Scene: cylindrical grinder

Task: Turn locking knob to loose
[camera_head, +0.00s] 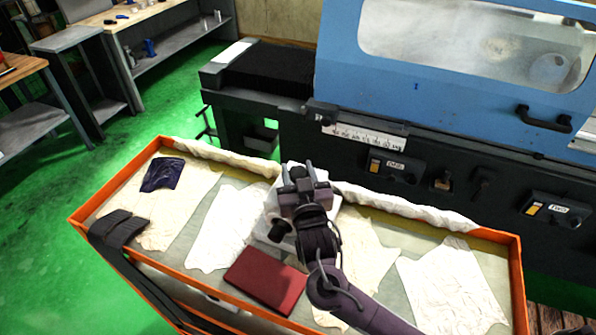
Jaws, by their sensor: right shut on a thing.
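My right gripper (297,176) reaches in from the lower right over the orange-edged cart. It is at the top of a light grey and white device (259,233) standing near the middle of the cart. It is shut on a small part there, which I take to be the locking knob; the fingers and wrist hide most of it, so its turned position cannot be read. A black round knob (279,231) shows on the device's near side, left of my wrist. My left gripper is not in view.
The cart's orange rim (522,285) surrounds white cloths (450,285), a dark red box (266,279) and a dark blue cloth (163,174). The blue and black grinder (450,85) stands behind.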

